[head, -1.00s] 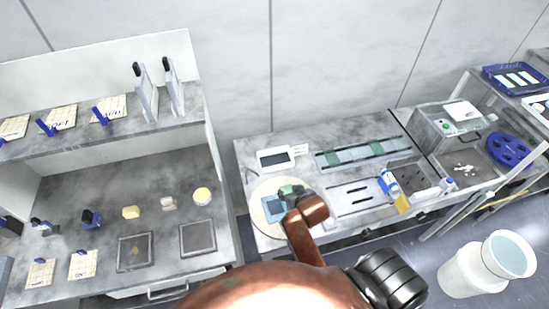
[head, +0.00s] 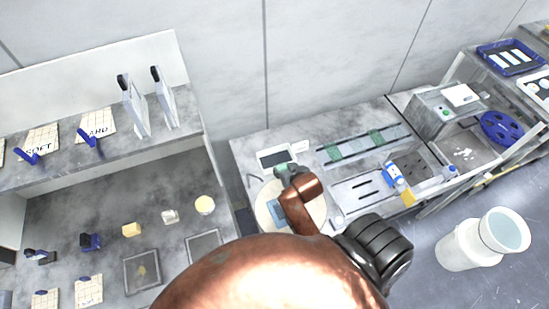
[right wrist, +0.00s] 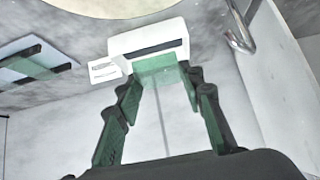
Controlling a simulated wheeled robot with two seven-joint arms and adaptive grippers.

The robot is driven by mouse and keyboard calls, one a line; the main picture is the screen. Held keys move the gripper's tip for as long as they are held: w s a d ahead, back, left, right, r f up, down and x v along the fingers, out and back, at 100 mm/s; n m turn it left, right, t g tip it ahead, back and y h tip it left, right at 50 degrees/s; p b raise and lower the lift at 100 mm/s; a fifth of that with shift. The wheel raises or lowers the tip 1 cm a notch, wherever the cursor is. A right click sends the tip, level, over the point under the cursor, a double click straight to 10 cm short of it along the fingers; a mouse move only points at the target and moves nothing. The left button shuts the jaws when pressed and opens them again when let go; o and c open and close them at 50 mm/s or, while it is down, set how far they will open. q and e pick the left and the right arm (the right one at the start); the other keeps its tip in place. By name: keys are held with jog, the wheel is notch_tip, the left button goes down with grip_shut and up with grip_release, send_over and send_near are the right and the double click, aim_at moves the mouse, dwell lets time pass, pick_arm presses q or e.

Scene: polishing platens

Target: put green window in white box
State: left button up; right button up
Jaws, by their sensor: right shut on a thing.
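The green window (right wrist: 160,82) is a translucent green pane in the right wrist view. My right gripper (right wrist: 164,78), with green fingers, is shut on it by its sides. The white box (right wrist: 122,44) has a dark slot along its front, just beyond the pane. I cannot tell whether the pane touches it. In the head view the white box (head: 293,156) stands at the back left of the right-hand bench. My right gripper (head: 286,170) is just in front of it there, and the pane is not clear. My left gripper is not in view.
A round pale disc (head: 263,211) with a blue square (head: 276,212) lies in front of the box, partly behind my arm. A white card (head: 300,146) lies beside the box. A long rack with green panes (head: 376,137) is to the right. A shelf unit (head: 185,140) stands left.

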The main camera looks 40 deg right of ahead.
jog(key=d+x, duration=0.1)
jog(key=x, duration=0.4)
jog(key=r+p+x, duration=0.1)
jog(key=x, duration=0.4)
jog(key=w+d+p+x, duration=0.1)
jog(key=x, duration=0.4)
jog(key=shift+d+r, duration=0.3)
jog(key=shift+r, duration=0.1)
jog(key=shift+w+d+f, duration=0.1)
jog(key=shift+w+f, duration=0.1)
jog(key=shift+f, duration=0.05)
notch_tip(320, 180, down, 2)
jog(key=shift+f+p, duration=0.15)
jog(key=shift+p, duration=0.25)
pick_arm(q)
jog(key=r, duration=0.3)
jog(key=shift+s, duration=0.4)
pick_arm(e)
jog(key=shift+f, duration=0.4)
jog(key=shift+f, duration=0.1)
jog(key=o, duration=1.3)
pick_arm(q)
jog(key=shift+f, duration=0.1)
